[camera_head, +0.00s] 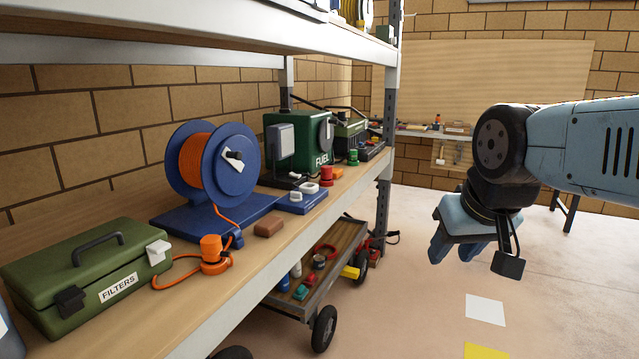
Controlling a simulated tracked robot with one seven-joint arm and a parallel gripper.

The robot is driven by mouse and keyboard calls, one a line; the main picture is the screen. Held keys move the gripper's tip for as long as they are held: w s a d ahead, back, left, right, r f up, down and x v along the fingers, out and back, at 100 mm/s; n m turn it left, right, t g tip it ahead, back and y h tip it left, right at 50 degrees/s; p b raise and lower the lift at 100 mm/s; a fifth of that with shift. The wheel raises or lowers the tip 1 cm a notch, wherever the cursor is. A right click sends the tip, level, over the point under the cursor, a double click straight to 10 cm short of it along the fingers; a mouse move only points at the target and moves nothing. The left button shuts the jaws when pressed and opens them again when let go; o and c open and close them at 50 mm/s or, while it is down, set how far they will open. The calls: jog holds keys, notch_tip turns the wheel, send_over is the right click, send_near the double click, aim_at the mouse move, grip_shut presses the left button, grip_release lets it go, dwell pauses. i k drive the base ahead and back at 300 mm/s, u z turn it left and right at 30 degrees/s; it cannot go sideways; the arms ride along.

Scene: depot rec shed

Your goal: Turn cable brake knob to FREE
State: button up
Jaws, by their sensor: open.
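A blue cable reel (250,165) wound with orange cable (195,160) stands on a blue base on the shelf. A small dark knob with a white pointer or lever (235,155) sits at the middle of its near face; I take this as the cable brake knob. No FREE marking is readable, and I cannot tell its setting. My gripper (458,252) hangs open and empty to the right, fingers down, out over the floor and well apart from the reel and the shelf.
The shelf (110,335) holds a green FILTERS box (85,270), an orange plug (212,250), a brown block (268,228) and a green FUEL unit (300,140). An upper shelf and steel post (390,90) frame it. A loaded cart (315,280) stands below.

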aim_at(294, 197)
jog(key=z, duration=0.2)
jog(key=i, duration=1.5)
jog(key=u, duration=0.5)
